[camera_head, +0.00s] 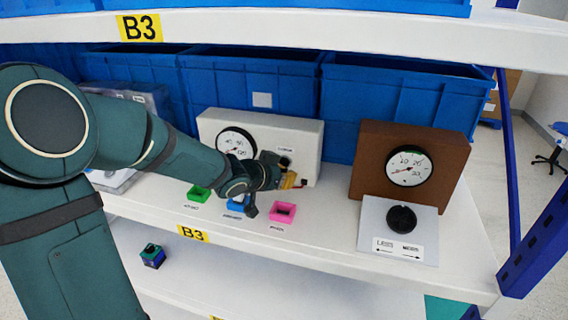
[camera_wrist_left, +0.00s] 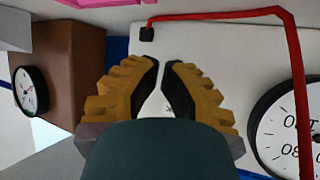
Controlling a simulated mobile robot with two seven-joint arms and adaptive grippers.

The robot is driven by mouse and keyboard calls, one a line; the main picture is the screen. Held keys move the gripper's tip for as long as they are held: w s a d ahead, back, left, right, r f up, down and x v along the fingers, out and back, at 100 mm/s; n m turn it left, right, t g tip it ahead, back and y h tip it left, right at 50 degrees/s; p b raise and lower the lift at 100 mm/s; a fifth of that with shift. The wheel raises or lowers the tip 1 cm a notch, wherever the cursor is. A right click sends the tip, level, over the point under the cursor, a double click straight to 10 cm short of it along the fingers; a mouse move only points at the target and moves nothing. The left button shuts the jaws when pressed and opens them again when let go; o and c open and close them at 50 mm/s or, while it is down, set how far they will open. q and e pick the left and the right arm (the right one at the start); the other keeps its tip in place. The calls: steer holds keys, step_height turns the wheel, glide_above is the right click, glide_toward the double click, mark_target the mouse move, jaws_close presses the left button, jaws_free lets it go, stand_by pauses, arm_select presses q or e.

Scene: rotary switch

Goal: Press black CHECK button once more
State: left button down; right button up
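The white box (camera_head: 309,137) with a round dial (camera_head: 236,143) stands on the shelf. A black round button (camera_head: 285,162) shows on its front, below a small label too small to read. My left gripper (camera_head: 297,181) is just in front of the box, at or slightly below the button; I cannot tell whether it touches. In the left wrist view the yellow-brown fingers (camera_wrist_left: 161,64) have their tips almost together, with nothing seen held between them. The white panel (camera_wrist_left: 215,50) is behind them, and the button is not seen there. My right gripper is not in view.
A brown box (camera_head: 437,150) with a dial and a grey panel with a black knob (camera_head: 402,219) stand to the right. A red cable (camera_wrist_left: 220,13) runs from a black plug. Blue crates stand behind.

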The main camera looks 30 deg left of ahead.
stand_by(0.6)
arm_select(q)
steer(key=shift+w+a, duration=0.1)
steer(key=shift+w, duration=0.3)
steer(key=shift+w+a+p, duration=0.1)
steer(key=shift+w+p, duration=0.3)
steer(key=shift+p, duration=0.1)
stand_by(0.5)
steer(key=shift+s, duration=0.1)
stand_by(0.3)
steer(key=shift+s+d, duration=0.2)
steer(key=shift+s, duration=0.5)
steer(key=shift+s, duration=0.1)
steer(key=shift+s+d+b, duration=0.1)
steer(key=shift+s+d, duration=0.1)
steer(key=shift+s, duration=0.6)
steer(key=shift+s+d+b, duration=0.1)
steer(key=shift+s+d, duration=0.1)
steer(key=shift+s, duration=0.55)
steer(key=shift+s+d+b, duration=0.1)
steer(key=shift+s+d, duration=0.1)
steer(key=shift+s, duration=0.6)
